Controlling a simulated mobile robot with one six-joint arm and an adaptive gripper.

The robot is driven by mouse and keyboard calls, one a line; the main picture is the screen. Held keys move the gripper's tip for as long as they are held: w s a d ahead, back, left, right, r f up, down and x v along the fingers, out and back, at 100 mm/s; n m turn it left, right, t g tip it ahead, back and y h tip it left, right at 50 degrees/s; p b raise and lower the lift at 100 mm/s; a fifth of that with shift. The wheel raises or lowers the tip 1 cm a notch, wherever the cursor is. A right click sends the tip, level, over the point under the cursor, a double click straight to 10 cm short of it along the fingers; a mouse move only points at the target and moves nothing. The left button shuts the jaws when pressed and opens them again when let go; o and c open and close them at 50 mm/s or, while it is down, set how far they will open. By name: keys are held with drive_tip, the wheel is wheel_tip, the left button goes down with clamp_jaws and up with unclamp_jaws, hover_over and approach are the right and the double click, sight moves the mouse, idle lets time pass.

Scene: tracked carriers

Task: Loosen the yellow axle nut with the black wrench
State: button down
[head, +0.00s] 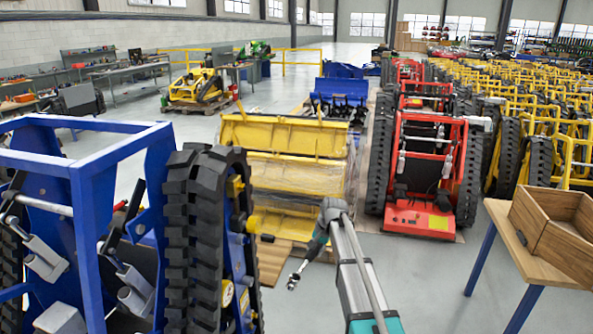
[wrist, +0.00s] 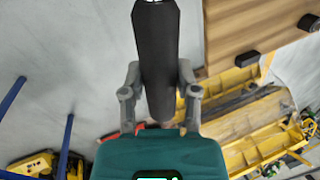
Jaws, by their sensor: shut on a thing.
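My gripper (wrist: 160,92) is shut on the dark handle of the black wrench (wrist: 157,50), which points up and away from the palm in the wrist view. The handle hides what lies behind it, and the wrench's far end is not clear. In the head view my gripper (head: 294,280) hangs low, right of the blue tracked carrier (head: 75,175) and apart from it. I cannot make out the wrench there. Yellow parts (head: 253,224) show on the carrier's right side, by the black track (head: 205,235). I cannot tell which is the axle nut.
Yellow buckets (head: 283,135) stand behind my arm. A red carrier (head: 425,165) is farther right. A wooden table (head: 525,258) with an open wooden box (head: 520,210) stands at the right edge. Grey floor is clear between my arm and this table.

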drive_tip(key=a+r+t+y+p, duration=0.2)
drive_tip(key=r+y+p, duration=0.3)
drive_tip(key=r, duration=0.9)
drive_tip(key=a+r+t+y+p, duration=0.3)
drive_tip(key=r+y, duration=0.6)
drive_tip(key=r, duration=0.6)
drive_tip(key=shift+s+a+p, duration=0.15)
drive_tip(key=shift+a+p, duration=0.25)
drive_tip(key=shift+p, duration=0.75)
